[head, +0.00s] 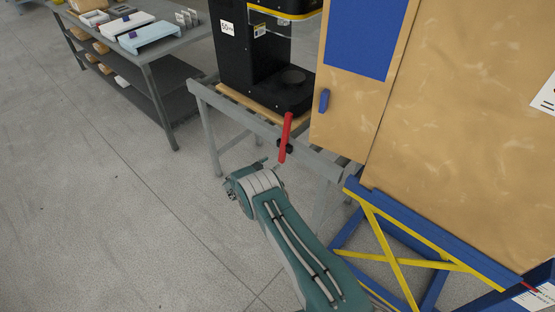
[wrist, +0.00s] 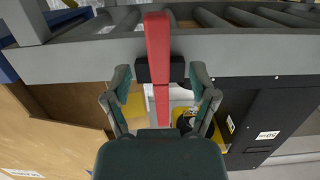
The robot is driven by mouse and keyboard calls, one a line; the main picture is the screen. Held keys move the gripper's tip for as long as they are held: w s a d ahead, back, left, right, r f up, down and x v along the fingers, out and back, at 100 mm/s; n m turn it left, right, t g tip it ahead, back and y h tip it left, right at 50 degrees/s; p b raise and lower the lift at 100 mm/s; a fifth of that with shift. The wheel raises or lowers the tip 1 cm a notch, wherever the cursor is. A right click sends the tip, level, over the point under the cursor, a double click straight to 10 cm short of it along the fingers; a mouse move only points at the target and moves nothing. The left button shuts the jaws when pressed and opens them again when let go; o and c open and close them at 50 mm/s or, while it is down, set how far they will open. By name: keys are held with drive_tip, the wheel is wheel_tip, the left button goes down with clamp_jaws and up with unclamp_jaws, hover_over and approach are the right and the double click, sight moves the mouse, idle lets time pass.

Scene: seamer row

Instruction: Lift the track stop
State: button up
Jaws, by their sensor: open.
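The track stop looks to be the red bar (head: 287,133) on a black mount (head: 289,148) at the front side of the grey roller track (head: 240,115). It stands up, slightly tilted, in the head view. In the wrist view the red bar (wrist: 158,45) runs down the middle, crossing the grey rail (wrist: 75,60), with the black mount (wrist: 180,70) behind it. My gripper (wrist: 160,77) is open, one finger on each side of the bar, with gaps visible; how near it is in depth is unclear. In the head view my gripper (head: 250,172) is partly hidden by my arm, just below-left of the bar.
A black machine (head: 235,50) stands behind the track. A tan cabinet (head: 350,100) with a blue handle rises close on the right. A blue and yellow frame (head: 395,245) stands below it. A shelved grey table (head: 170,70) is at upper left. Floor at left is clear.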

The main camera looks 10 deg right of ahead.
drive_tip(key=f+v, duration=0.1)
drive_tip(key=v, duration=0.5)
drive_tip(key=shift+s+a+r, duration=0.15)
drive_tip(key=shift+a+r, duration=0.2)
drive_tip(key=shift+r, duration=0.15)
